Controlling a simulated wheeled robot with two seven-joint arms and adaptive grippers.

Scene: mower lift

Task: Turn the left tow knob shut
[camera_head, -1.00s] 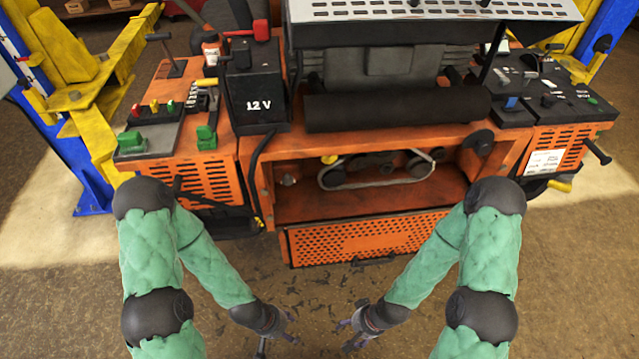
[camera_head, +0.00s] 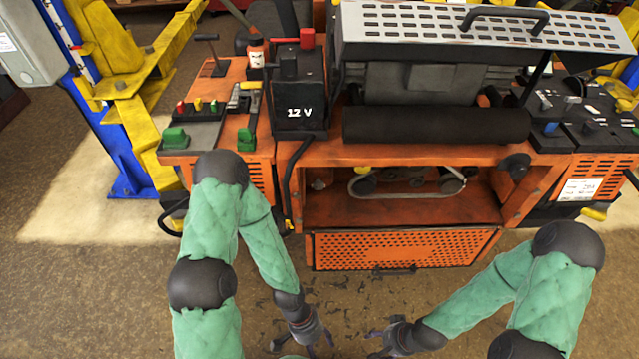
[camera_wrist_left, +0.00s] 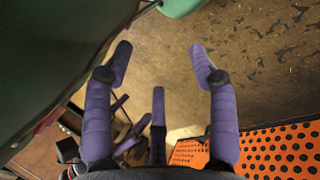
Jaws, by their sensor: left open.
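An orange mower (camera_head: 405,150) with its grey hood stands in front of me. A small grey fitting (camera_head: 319,185) shows at the left inside the open front bay. I cannot tell which part is the left tow knob. My left gripper (camera_head: 320,343) hangs low before the mower, below the orange grille. In the left wrist view its purple fingers (camera_wrist_left: 160,62) are spread with nothing between them. My right gripper (camera_head: 376,346) is low beside it, its fingers apart and empty.
A perforated orange grille (camera_head: 400,250) is below the bay and also shows in the left wrist view (camera_wrist_left: 280,155). A 12 V battery box (camera_head: 299,95) stands on the deck. A blue and yellow lift post (camera_head: 110,100) is at the left.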

